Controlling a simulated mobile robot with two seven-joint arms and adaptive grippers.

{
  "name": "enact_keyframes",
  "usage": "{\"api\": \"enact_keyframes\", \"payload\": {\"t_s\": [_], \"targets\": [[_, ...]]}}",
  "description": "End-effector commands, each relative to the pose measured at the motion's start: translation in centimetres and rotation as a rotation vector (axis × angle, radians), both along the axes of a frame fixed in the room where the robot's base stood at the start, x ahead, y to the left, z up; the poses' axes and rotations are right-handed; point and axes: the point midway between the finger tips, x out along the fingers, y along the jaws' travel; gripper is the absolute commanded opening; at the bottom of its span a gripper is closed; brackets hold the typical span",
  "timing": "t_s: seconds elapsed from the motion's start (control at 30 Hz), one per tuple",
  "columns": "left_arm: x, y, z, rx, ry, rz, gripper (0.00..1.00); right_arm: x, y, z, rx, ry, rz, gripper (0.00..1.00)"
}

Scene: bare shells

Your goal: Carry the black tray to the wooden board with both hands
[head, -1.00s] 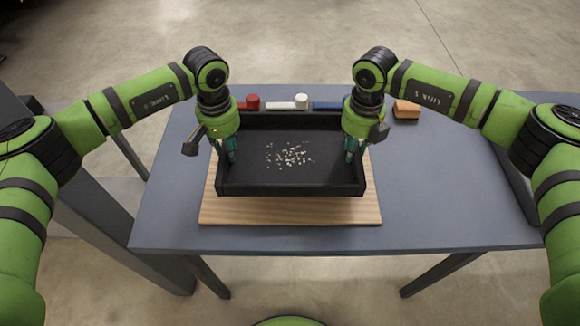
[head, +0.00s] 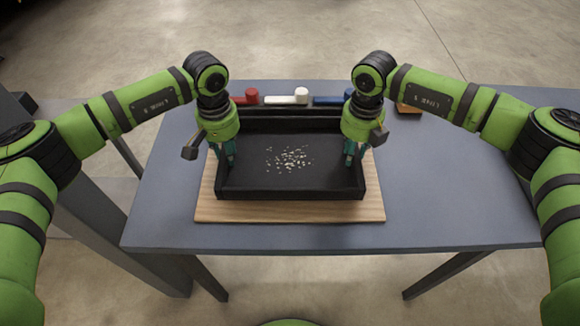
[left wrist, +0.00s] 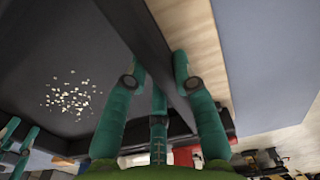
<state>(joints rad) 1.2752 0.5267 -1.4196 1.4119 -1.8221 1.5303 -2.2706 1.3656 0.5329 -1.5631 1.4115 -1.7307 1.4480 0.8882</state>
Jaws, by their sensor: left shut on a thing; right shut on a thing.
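The black tray (head: 290,183) is over the wooden board (head: 290,211) in the head view, roughly level, with board showing at its front and sides. I cannot tell whether it touches the board. Small pale bits (head: 289,159) lie in a patch on its floor. My left gripper (head: 226,162) is shut on the tray's left wall. In the left wrist view, its green fingers (left wrist: 160,85) straddle that wall, with board beyond it. My right gripper (head: 351,160) is shut on the tray's right wall.
Behind the tray on the grey table (head: 450,190) lie a red item (head: 245,97), a white item (head: 296,96) and a blue item (head: 333,100). An orange-brown block (head: 408,108) sits behind my right arm. The table's right side is clear.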

Motion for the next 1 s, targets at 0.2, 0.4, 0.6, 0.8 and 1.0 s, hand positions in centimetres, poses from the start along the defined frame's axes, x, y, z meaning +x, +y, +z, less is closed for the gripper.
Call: {"api": "enact_keyframes", "payload": {"t_s": [0.2,0.4,0.6,0.8,1.0], "targets": [[0.1,0.0,-1.4,-0.002,-0.003,0.0,0.0,0.1,0.0,-1.4,0.002,-0.003,0.0,0.0],[0.0,0.0,-1.3,0.0,0.0,0.0,0.51,0.0,0.0,-1.3,0.0,0.0,0.0,0.51],[0.0,0.0,-1.3,0.0,0.0,0.0,0.51,0.0,0.0,-1.3,0.0,0.0,0.0,0.51],[0.1,0.0,0.4,-0.001,-0.003,0.001,0.51,0.0,0.0,-1.3,0.0,0.0,0.0,0.51],[0.1,0.0,4.6,-0.001,-0.006,0.0,0.51,0.0,0.0,-1.3,0.0,0.0,0.0,0.51]]}}
